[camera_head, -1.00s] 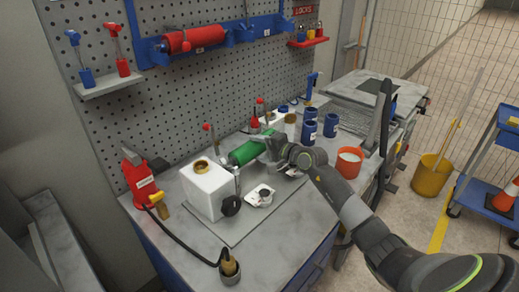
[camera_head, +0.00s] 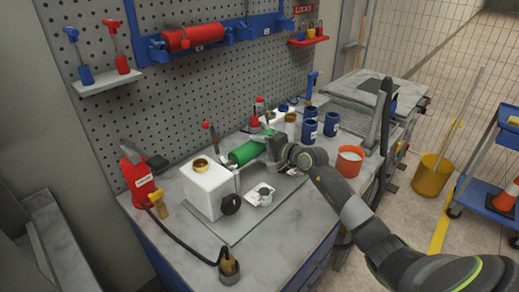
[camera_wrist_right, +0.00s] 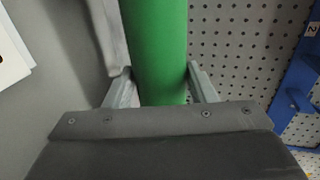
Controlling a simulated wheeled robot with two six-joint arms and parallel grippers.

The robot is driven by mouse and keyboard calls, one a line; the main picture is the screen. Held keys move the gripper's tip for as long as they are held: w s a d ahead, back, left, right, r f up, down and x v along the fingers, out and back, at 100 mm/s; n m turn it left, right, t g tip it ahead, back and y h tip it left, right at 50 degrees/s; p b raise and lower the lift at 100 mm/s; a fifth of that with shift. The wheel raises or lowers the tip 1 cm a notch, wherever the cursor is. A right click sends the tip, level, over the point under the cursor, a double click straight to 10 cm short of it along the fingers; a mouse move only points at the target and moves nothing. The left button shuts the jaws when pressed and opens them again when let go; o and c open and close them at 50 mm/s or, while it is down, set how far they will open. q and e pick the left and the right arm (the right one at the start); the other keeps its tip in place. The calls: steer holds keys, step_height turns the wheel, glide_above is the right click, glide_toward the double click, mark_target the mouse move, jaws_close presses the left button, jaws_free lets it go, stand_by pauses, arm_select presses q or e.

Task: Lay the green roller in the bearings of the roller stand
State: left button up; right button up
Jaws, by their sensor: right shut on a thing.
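The green roller (camera_head: 246,152) is held above the back part of the bench, its length running across the picture and tilted up to the right. My right gripper (camera_head: 269,148) is shut on it near its right part. In the right wrist view the green roller (camera_wrist_right: 158,50) stands between the two grey fingers (camera_wrist_right: 160,88). A white block (camera_head: 207,188) with a brass ring on top stands left of the roller, and grey metal parts show beside it. I cannot tell clearly which parts are the stand's bearings. My left gripper is not in view.
A red roller (camera_head: 193,38) hangs in a blue wall rack. Blue cans (camera_head: 309,131), a red tub (camera_head: 349,161) and a small white item with a dark knob (camera_head: 262,194) stand near the arm. A red tool (camera_head: 139,181) is at left.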

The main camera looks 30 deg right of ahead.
steer(key=shift+f+b, duration=0.2)
steer(key=shift+b, duration=0.15)
stand_by(0.4)
steer(key=o, duration=1)
steer(key=shift+f, duration=0.15)
steer(key=shift+s, duration=0.1)
steer(key=b+v, duration=0.2)
steer(key=v, duration=1.5)
steer(key=shift+r, duration=0.2)
steer(key=shift+s, duration=0.1)
